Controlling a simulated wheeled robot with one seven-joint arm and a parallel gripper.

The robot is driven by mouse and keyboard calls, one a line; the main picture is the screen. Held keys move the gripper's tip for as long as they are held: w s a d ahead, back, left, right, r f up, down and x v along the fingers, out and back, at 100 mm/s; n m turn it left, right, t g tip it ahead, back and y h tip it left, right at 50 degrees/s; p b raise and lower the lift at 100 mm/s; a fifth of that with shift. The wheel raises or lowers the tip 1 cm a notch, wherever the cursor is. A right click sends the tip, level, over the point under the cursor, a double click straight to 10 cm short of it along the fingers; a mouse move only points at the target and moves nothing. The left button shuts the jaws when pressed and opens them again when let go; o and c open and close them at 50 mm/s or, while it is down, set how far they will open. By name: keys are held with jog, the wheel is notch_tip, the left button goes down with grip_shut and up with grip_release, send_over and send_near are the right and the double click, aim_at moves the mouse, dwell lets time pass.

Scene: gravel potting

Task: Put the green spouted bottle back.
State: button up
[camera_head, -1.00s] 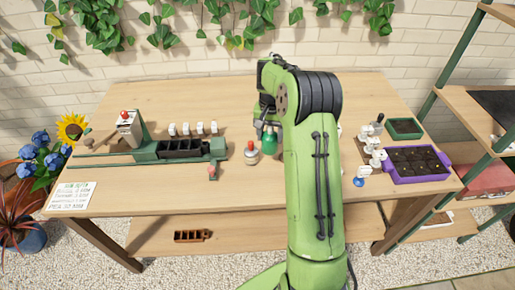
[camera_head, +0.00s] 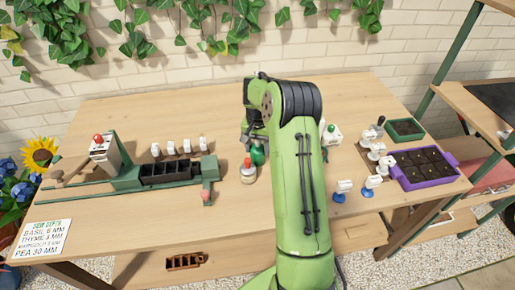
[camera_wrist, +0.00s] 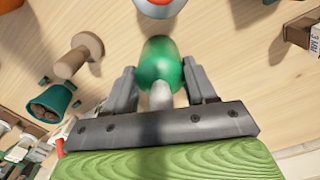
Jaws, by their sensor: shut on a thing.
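The green spouted bottle (camera_head: 258,155) is over the middle of the table in the head view, partly hidden by my arm. In the wrist view the green bottle (camera_wrist: 160,62) is between my two fingers, its pale spout pointing toward the palm. My gripper (camera_wrist: 161,88) is shut on it. In the head view my gripper (camera_head: 252,138) is mostly hidden behind the wrist. I cannot tell whether the bottle's base touches the table.
A dark seed-cell rig (camera_head: 165,172) is at left. A purple tray (camera_head: 424,168) and small labelled pieces (camera_head: 343,187) are at right. Bare wood lies in front.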

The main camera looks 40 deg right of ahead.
jog(key=shift+r, duration=0.1)
jog(key=o, duration=0.9)
notch_tip(320, 180, up, 12)
jog(key=p, duration=0.3)
jog(key=s+a+r+n+t+h, duration=0.15)
jog(key=s+a+r+n, duration=0.25)
jog(key=s+a+r, duration=0.65)
jog(key=s+a+n+t, duration=0.1)
jog(key=s+a+n, duration=0.1)
jog(key=s, duration=0.3)
jog(key=s+a+n+t+y, duration=0.1)
jog(key=s+a, duration=0.4)
jog(key=s, duration=0.1)
jog(key=s+a+n+t, duration=0.2)
jog(key=s+a, duration=0.2)
jog(key=s, duration=0.1)
jog(key=shift+s+a+n+y, duration=0.1)
jog(key=shift+s+n+y, duration=0.1)
jog(key=shift+n+y, duration=0.1)
jog(key=shift+r, duration=0.1)
